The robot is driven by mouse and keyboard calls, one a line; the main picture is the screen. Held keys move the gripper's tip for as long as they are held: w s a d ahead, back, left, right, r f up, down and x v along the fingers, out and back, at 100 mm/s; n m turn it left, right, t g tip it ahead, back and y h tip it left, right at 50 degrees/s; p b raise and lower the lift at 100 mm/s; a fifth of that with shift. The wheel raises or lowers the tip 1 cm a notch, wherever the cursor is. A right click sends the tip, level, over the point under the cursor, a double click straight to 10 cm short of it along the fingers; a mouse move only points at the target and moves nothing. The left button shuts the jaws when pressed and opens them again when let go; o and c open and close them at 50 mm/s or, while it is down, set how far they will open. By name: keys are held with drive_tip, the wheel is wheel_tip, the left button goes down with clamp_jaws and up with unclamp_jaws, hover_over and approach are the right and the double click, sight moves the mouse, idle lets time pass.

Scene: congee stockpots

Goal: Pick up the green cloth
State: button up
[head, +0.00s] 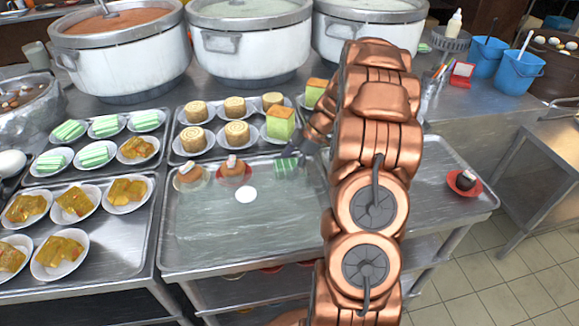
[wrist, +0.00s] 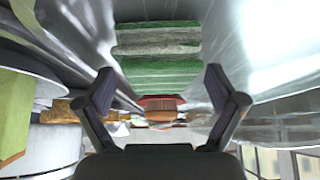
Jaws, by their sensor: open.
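The green cloth (head: 286,168) is a small green-and-pale striped piece lying flat on the metal tray (head: 200,240), near its back edge. In the wrist view the striped cloth (wrist: 155,65) fills the upper middle, lined up with the gap between my fingers. My gripper (head: 300,150) is at the cloth, partly hidden by my copper arm. In the wrist view my gripper (wrist: 158,78) is open, with one dark finger on each side and nothing held. I cannot tell whether the fingers touch the cloth or tray.
Two small cakes on dishes (head: 233,171) and a white disc (head: 246,194) lie left of the cloth. Plates of rolls and green cakes (head: 237,133) stand just behind. Large stockpots (head: 248,45) line the back. A red dish (head: 463,183) sits far right. The tray's front is clear.

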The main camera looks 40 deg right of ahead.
sight(290, 164)
drive_tip(key=c, duration=1.2)
wheel_tip(290, 164, up, 10)
drive_tip(key=shift+b, duration=1.15)
